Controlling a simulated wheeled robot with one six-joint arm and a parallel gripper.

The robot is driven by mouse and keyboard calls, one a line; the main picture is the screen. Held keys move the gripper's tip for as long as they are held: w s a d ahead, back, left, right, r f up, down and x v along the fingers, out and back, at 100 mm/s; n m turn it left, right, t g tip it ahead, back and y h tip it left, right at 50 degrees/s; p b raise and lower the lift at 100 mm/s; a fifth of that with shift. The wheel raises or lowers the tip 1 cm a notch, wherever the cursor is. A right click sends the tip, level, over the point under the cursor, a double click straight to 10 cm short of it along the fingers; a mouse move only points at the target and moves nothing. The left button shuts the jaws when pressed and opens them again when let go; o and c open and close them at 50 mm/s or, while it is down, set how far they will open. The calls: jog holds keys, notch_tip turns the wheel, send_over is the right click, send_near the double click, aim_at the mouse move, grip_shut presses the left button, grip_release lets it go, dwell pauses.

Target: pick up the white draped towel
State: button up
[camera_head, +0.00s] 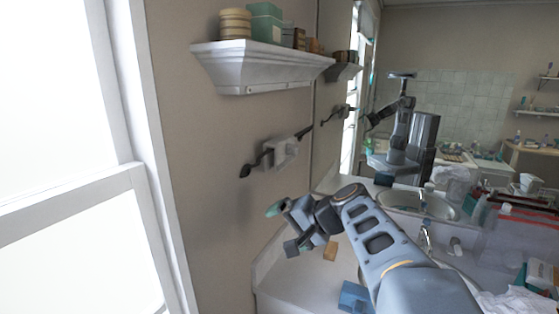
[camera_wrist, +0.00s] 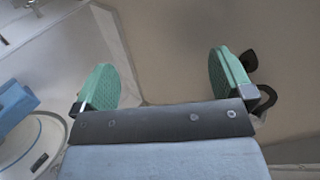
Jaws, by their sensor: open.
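A white crumpled cloth (camera_head: 515,303), which may be the draped towel, shows at the bottom right edge of the head view, partly cut off by the frame and my arm. A small pale piece (camera_head: 284,152) sits on a dark wall-mounted bar; I cannot tell whether it is cloth. My gripper (camera_head: 283,229) is left of centre, in front of the wall, below the bar and well away from the white cloth. In the wrist view my gripper (camera_wrist: 165,82) is open, with nothing between its green pads. No towel is clear there.
A white wall shelf (camera_head: 265,78) with boxes hangs above. A large mirror on the right reflects the room and me. The counter holds a blue box (camera_head: 354,297), a tan block (camera_head: 330,250) and a sink tap (camera_head: 425,240). A window is at left.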

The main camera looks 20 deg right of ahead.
aim_at(293, 155)
jog(key=w+d+r+m+t+b, duration=0.1)
jog(key=w+d+r+m+t, duration=0.1)
jog(key=d+r+m+t, duration=0.25)
jog(key=w+d+r+m+t+b, duration=0.1)
jog(key=w+d+r+t, duration=0.2)
jog(key=d+r, duration=0.35)
jog(key=shift+w+d+p+x, duration=0.25)
jog(key=shift+p+x, duration=0.6)
jog(key=shift+x, duration=1.25)
jog(key=shift+w+d+p+x, duration=0.1)
jog(key=shift+d+p+x, duration=0.55)
jog(key=shift+x, duration=1.4)
jog(key=shift+w+d+p+x, duration=0.15)
jog(key=shift+p+x, duration=0.85)
jog(key=shift+x, duration=1.1)
jog(key=shift+f, duration=0.1)
jog(key=shift+d, duration=0.1)
jog(key=c, duration=0.6)
jog(key=shift+c, duration=0.2)
jog(key=shift+s, duration=0.1)
